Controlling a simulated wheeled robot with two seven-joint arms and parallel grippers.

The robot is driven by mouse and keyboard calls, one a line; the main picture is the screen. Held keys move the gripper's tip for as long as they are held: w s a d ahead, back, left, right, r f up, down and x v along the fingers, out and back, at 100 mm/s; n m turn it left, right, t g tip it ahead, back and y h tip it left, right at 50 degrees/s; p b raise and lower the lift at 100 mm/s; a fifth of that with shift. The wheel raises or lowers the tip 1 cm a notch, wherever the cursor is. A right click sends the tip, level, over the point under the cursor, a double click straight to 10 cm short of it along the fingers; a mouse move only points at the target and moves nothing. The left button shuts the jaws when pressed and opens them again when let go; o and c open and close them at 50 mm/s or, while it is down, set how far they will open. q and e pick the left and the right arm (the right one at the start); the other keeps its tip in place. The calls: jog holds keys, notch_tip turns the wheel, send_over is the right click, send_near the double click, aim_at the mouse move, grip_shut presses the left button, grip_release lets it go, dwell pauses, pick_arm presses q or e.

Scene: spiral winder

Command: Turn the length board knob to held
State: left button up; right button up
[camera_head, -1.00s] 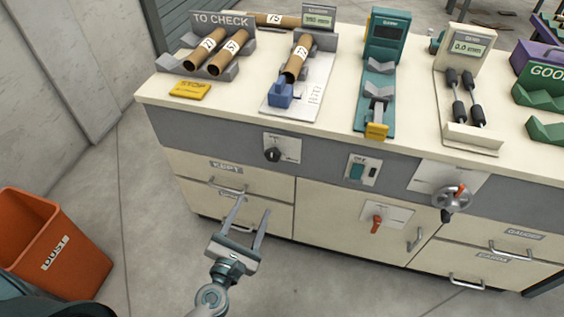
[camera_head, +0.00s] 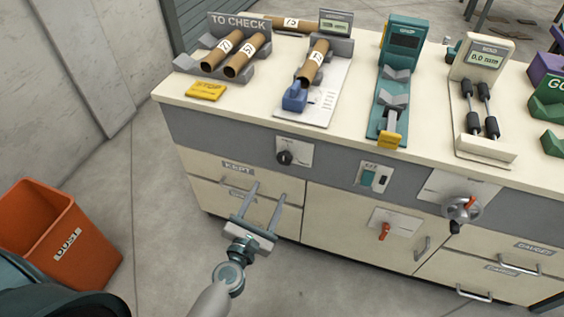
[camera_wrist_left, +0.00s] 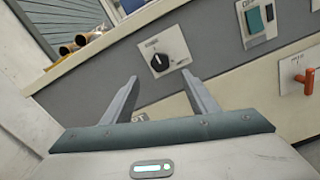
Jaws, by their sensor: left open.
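The length board knob is probably the black rotary knob (camera_head: 285,157) on a pale plate in the grey front band of the bench, below the length board (camera_head: 318,90). In the left wrist view the knob (camera_wrist_left: 159,62) shows ahead, just beyond and between the fingertips, with a light pointer line on it. The plate lettering is too small to read. My left gripper (camera_head: 268,190) is open and empty, below and left of the knob in the head view and apart from it. It also shows in the left wrist view (camera_wrist_left: 160,80). My right gripper is out of view.
A green switch (camera_head: 368,178), an orange-red handle (camera_head: 384,231) and a crank wheel (camera_head: 463,208) are to the right on the bench front. Drawers with handles lie below. An orange dust bin (camera_head: 62,235) stands at left. Floor in front of the bench is free.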

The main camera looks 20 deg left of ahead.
aim_at(284, 160)
pick_arm(q)
jog(key=w, duration=0.6)
jog(key=w+p, duration=0.1)
jog(key=w, duration=0.5)
jog(key=shift+w+d, duration=0.2)
jog(key=shift+w, duration=0.15)
jog(key=c, duration=1.1)
